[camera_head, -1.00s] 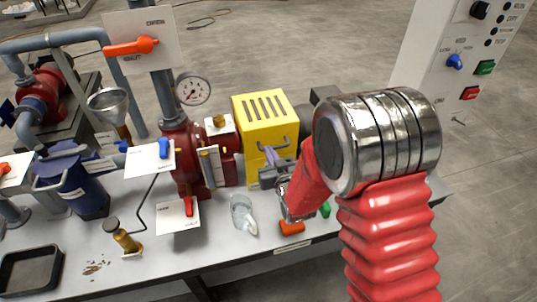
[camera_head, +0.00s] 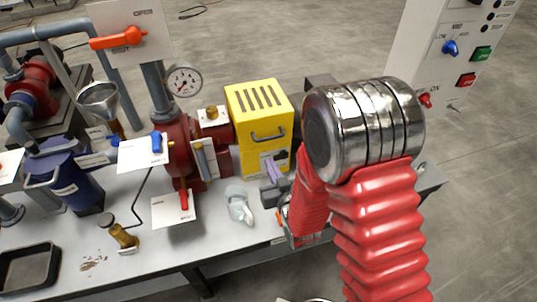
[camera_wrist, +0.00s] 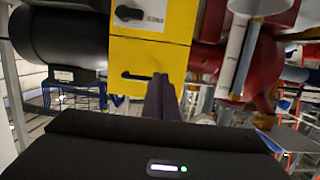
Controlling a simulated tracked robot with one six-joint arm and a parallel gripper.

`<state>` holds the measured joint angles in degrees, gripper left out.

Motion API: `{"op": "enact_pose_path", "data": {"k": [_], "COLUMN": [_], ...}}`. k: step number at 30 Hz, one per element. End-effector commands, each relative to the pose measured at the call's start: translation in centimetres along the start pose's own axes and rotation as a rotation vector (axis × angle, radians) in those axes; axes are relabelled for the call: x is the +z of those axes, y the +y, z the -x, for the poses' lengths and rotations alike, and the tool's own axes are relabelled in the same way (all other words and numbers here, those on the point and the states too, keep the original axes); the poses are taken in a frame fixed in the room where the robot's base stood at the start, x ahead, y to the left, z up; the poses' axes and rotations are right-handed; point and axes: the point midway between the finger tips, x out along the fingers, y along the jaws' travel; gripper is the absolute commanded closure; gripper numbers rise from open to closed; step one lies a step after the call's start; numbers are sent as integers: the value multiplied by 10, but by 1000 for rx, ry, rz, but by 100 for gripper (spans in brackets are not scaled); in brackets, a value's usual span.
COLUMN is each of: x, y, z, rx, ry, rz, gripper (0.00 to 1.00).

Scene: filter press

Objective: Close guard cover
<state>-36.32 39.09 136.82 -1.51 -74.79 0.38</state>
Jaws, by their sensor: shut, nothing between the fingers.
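The yellow guard cover (camera_head: 258,112), with slots on top and a dark handle on its front, stands between the red pump and the motor. In the wrist view the yellow cover (camera_wrist: 120,60) appears upside down. A thin seam separates it from a lower yellow part (camera_wrist: 181,22) bearing a black knob (camera_wrist: 128,14). My gripper (camera_head: 272,172) is shut and empty in front of the cover, below its handle (camera_head: 268,136). The shut fingers (camera_wrist: 161,85) overlap the cover in the wrist view; whether they touch it I cannot tell.
The red pump (camera_head: 185,150) with its gauge (camera_head: 184,81) stands left of the cover. A white glove-like item (camera_head: 239,205) lies on the bench before it. A control panel (camera_head: 430,45) stands at the right. My arm hides the bench's right part.

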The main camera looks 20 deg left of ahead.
Motion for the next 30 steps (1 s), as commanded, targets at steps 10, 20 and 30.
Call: {"op": "enact_pose_path", "data": {"k": [10, 20, 30], "x": [20, 19, 33], "y": [0, -1, -1], "z": [10, 10, 10], "rx": [-1, -1, -2], "ry": [0, 0, -56], "rz": [0, 0, 1], "gripper": [100, 100, 100]}}
